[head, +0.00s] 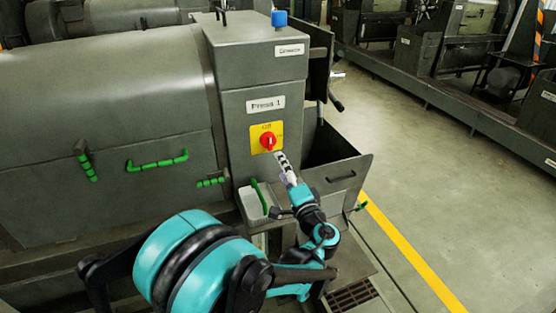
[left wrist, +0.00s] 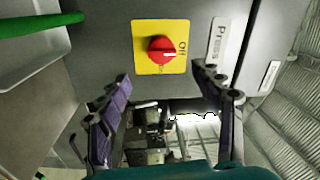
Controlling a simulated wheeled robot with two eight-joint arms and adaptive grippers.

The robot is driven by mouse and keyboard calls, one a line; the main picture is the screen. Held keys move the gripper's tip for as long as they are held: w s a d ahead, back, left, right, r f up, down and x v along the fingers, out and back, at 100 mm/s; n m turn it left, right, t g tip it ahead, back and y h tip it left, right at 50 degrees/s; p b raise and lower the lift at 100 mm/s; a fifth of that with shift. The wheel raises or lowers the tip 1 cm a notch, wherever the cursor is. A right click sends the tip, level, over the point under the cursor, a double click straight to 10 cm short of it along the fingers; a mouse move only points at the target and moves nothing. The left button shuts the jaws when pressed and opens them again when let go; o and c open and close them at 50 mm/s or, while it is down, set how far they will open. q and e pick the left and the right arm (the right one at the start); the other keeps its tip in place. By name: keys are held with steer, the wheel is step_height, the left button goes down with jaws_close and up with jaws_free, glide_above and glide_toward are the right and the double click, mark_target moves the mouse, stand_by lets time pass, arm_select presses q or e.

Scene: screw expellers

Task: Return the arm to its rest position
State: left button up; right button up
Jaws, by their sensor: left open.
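My left gripper (head: 283,172) is in front of the press, just below a red rotary knob (head: 268,141) on a yellow plate (head: 257,130). In the left wrist view the gripper (left wrist: 160,100) has its two fingers wide apart with nothing between them. The red knob (left wrist: 161,49) sits beyond the fingertips and apart from them, on its yellow plate (left wrist: 143,64) marked "Off". My teal and black left arm reaches from the bottom of the head view up to the press. My right gripper is not in view.
The grey press housing (head: 235,95), labelled "Press 1", stands behind the knob. A white bin (head: 252,205) with a green handle (head: 260,195) is left of the gripper. An open dark hopper (head: 345,168) is to the right. Free floor (head: 410,180) lies farther right, with a yellow line (head: 405,250).

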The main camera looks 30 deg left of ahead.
arm_select(q)
steer(key=shift+s+d, duration=0.15)
steer(key=shift+d, duration=0.1)
stand_by(0.3)
steer(key=s+d+f+n+g+h+b, duration=0.1)
steer(key=s+f+n+g+h, duration=0.25)
steer(key=s+f+h, duration=0.7)
steer(key=s+d+f+n+g+h, duration=0.1)
steer(key=s+d+h, duration=0.3)
steer(key=s+d, duration=0.6)
steer(key=shift+d+f+n+b, duration=0.35)
steer(key=shift+d+f+n, duration=0.2)
steer(key=shift+d+f, duration=0.25)
